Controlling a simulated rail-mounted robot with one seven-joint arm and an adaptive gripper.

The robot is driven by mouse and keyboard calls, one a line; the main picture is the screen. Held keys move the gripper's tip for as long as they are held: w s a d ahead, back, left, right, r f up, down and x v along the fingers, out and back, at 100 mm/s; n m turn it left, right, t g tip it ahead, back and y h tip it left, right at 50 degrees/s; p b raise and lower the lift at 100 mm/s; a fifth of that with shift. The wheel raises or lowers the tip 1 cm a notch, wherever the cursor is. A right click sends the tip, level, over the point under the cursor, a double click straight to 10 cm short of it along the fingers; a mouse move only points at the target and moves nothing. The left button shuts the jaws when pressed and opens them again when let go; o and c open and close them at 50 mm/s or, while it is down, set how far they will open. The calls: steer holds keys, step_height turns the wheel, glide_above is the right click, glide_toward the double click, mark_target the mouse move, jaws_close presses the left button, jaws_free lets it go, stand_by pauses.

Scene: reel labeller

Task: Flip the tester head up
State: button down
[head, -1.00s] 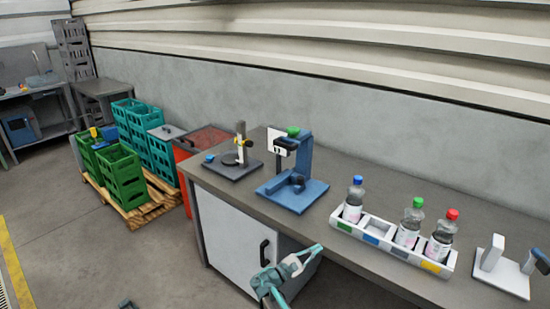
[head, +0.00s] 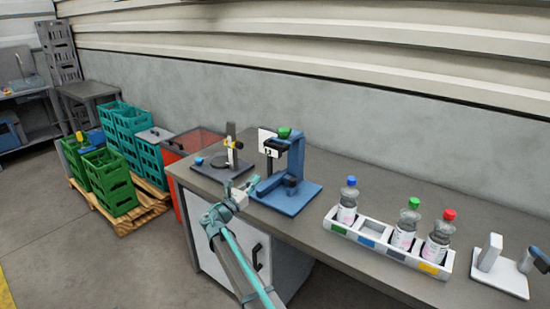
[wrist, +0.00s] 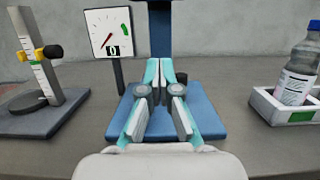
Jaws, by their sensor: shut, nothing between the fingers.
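The tester is a blue stand (head: 297,195) on the bench, with an upright blue column and a green cap (head: 284,132) on top. Low on its base is a darker blue part (head: 284,181); I cannot tell for sure whether this is the tester head. A white dial gauge (wrist: 108,33) stands beside the column. My gripper (head: 242,187) is shut and empty at the front left of the tester in the head view. In the wrist view my gripper (wrist: 166,64) points at the column, and its fingers hide the middle of the base (wrist: 205,122).
A grey gauge stand (head: 228,160) is left of the tester. A white tray (head: 388,246) with capped bottles is to the right, and a white fixture (head: 497,272) lies farther right. Green crates (head: 108,185) stand on a pallet at left. Bench between tester and tray is clear.

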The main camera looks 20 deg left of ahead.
steer(key=w+d+r+p, duration=0.2)
steer(key=w+r+p, duration=0.3)
steer(key=w, duration=0.4)
steer(key=shift+w+d+r, duration=0.15)
steer(key=shift+d+r, duration=0.2)
steer(key=shift+r, duration=0.3)
